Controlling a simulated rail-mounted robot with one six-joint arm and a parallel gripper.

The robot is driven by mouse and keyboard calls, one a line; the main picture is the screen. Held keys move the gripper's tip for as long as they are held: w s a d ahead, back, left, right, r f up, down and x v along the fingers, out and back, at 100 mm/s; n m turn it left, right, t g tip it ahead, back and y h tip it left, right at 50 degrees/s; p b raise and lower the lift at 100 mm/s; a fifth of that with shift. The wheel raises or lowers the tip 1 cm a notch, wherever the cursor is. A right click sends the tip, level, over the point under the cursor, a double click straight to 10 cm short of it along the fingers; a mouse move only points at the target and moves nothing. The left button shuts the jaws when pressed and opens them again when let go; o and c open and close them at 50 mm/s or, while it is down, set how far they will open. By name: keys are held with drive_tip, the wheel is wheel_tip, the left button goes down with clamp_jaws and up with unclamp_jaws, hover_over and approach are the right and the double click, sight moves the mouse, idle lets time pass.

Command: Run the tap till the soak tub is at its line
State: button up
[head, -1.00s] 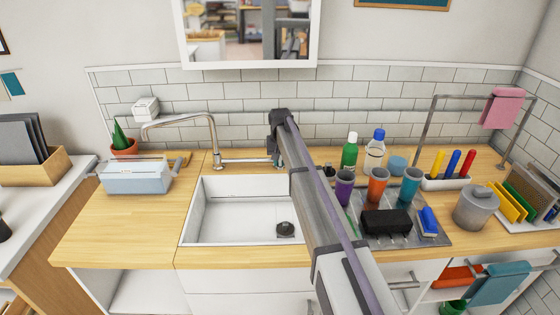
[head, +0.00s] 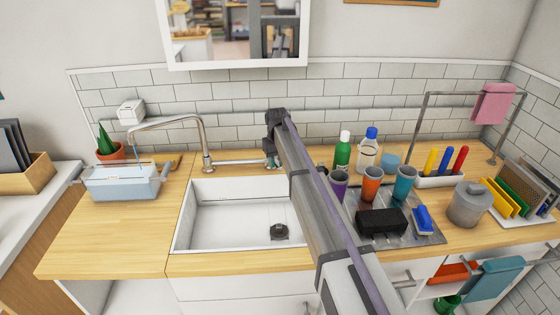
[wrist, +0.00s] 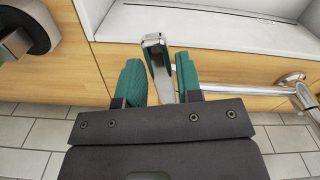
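The soak tub (head: 124,183) is a pale blue tub with side handles on the wooden counter, left of the sink. The tap (head: 203,133) has its curved spout swung left, with its end above the tub. A thin pale streak like water shows beneath the spout. The water level and the line cannot be made out. My gripper (head: 271,160) is behind the sink, at the right end of the tap's bar. In the wrist view, the gripper's teal fingers (wrist: 161,80) stand either side of a metal lever (wrist: 157,52), with narrow gaps showing.
The white sink (head: 238,220) holds a small dark round object (head: 279,232). A cactus pot (head: 110,152) stands behind the tub. Cups (head: 371,184), bottles (head: 367,154) and a black block (head: 381,222) crowd the right counter. The front left counter is clear.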

drive_tip(key=shift+o, duration=1.3)
drive_tip(key=shift+r, duration=0.1)
wheel_tip(320, 180, up, 11)
drive_tip(key=p, duration=1.1)
drive_tip(key=shift+f, duration=0.2)
idle(4.8)
